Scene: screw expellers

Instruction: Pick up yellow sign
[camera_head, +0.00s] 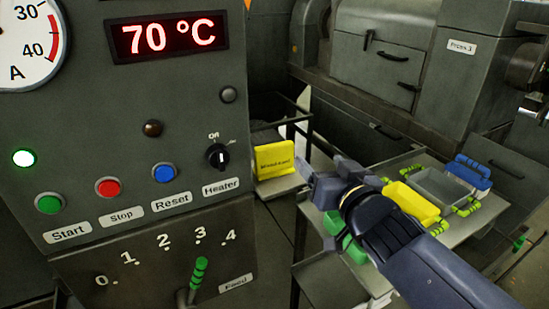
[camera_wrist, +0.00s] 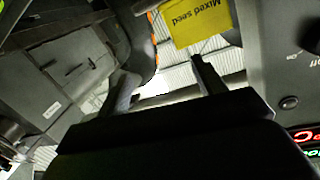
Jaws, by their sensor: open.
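The yellow sign (camera_head: 274,159) stands upright on a pale block (camera_head: 280,188) just right of the control panel in the head view. Its small dark print is hard to read there. In the wrist view the sign (camera_wrist: 198,20) is at the top, reads "Mixed seed" upside down, and is cut off by the frame edge. My gripper (camera_head: 322,174) is to the right of the sign in the head view, with a gap between them. In the wrist view its two fingers (camera_wrist: 165,80) are spread apart with nothing between them. The sign lies beyond the fingertips.
A control panel (camera_head: 130,110) with buttons, a heater knob and a green-handled feed lever (camera_head: 199,270) fills the left. A table at right holds a yellow container (camera_head: 411,203), a grey one (camera_head: 443,188) and a blue one (camera_head: 469,173). A large grey press (camera_head: 455,75) stands behind.

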